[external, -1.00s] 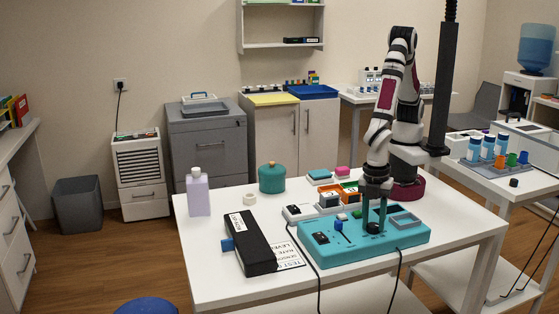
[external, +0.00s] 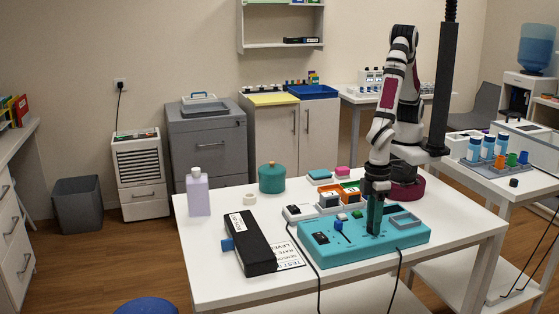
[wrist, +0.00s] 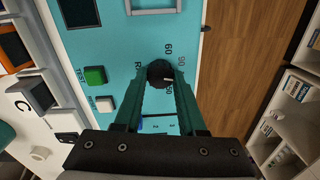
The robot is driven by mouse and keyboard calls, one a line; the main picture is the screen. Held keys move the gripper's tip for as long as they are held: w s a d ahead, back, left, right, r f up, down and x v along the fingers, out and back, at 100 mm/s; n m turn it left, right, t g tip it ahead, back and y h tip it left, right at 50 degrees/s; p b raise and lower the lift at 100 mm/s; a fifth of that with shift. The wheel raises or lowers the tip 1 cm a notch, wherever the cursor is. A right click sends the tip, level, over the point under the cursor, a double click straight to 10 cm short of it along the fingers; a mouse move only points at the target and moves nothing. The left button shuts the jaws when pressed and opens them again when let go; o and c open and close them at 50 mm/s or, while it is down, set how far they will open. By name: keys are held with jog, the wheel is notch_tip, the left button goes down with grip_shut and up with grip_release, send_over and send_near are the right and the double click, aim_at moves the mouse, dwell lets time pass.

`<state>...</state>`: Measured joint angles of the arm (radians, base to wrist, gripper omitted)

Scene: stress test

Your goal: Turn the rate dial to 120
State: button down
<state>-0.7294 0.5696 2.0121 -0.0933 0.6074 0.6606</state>
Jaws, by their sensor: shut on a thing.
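The rate dial (wrist: 158,72) is a round black knob on a turquoise panel box (external: 335,250). In the wrist view my gripper (wrist: 160,80) has its green fingers on either side of the dial, shut on it. A pale pointer mark shows on the knob's right side, toward the printed numbers. 60 and 90 are readable beside it; another number ending in 50 is partly covered by a finger. I cannot make out 120. In the external view my gripper (external: 374,228) points straight down onto the panel and its fingers hide the dial.
A green button (wrist: 94,75) and a white button (wrist: 104,104) sit near the dial. A blue lever (external: 338,226) stands to its left on the panel.

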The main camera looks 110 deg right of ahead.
jog(key=shift+m, duration=0.8)
jog(key=shift+c, duration=2.4)
grip_release()
jog(key=shift+r, duration=0.1)
notch_tip(320, 180, up, 16)
jog(key=shift+s+d+f, duration=0.15)
jog(key=shift+d+f, duration=0.05)
jog(key=shift+d, duration=0.15)
